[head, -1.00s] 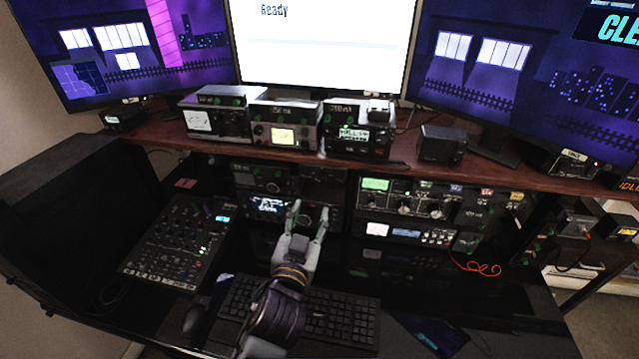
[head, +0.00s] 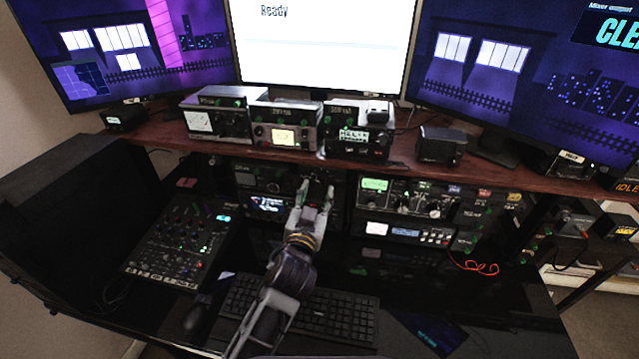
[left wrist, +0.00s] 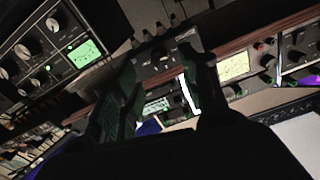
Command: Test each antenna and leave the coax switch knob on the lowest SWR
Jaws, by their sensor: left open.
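My left gripper (head: 315,190) is open in front of the dark rack unit (head: 260,179) under the shelf, left of centre. In the left wrist view its two dark fingers (left wrist: 158,90) stand apart, with a small lit display visible between them. The fingers hide part of the rack front, and I cannot tell whether they touch a knob. On the shelf stand a box with a white meter (head: 199,122), a box with a lit cream meter (head: 283,135) and a box with a text display (head: 354,136). I cannot tell for sure which knob is the coax switch. My right gripper is not in view.
The wooden shelf edge (head: 400,172) runs just above the gripper. A mixer (head: 180,240) lies at left, a keyboard (head: 345,315) below. Another rack unit with a green display and knobs (head: 405,197) is at right, with a red cable (head: 475,266) below it.

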